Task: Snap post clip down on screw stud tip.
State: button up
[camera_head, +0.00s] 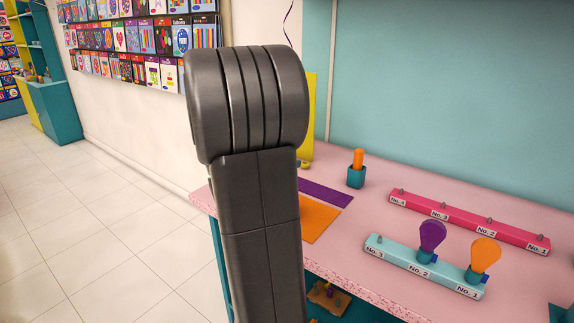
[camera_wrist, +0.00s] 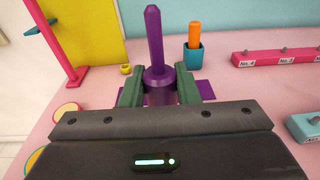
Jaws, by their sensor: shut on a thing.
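My gripper (camera_wrist: 160,88) is shut on a purple post clip (camera_wrist: 155,40) in the wrist view. Its thin post stands upright above a wider collar between the green fingers; its lower end is hidden by my gripper. In the head view my arm hides both. A pink rail (camera_head: 465,218) carries several bare screw studs with labels No. 4 to No. 1; its left end also shows in the wrist view (camera_wrist: 270,59). A light blue rail (camera_head: 395,253) has a bare stud at No. 3, a purple paddle-shaped piece (camera_head: 432,235) at No. 2 and an orange one (camera_head: 486,253) at No. 1.
A teal cup (camera_head: 355,178) with an orange stick (camera_head: 358,158) stands left of the pink rail. Purple (camera_head: 326,193) and orange (camera_head: 318,222) flat sheets lie on the pink table. A magenta stand (camera_wrist: 57,45) is at the wrist view's left. Table between cup and rails is clear.

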jog(key=shift+f+b, duration=1)
jog(key=shift+b, duration=0.25)
jog(key=o, duration=1.1)
jog(key=shift+r, duration=0.1)
jog(key=shift+c, duration=0.2)
jog(key=f+b+v, duration=0.1)
jog(key=b+v, duration=0.1)
jog(key=v, duration=0.6)
jog(key=shift+r, duration=0.45)
jog(key=p+x, duration=0.2)
jog(key=x, duration=0.6)
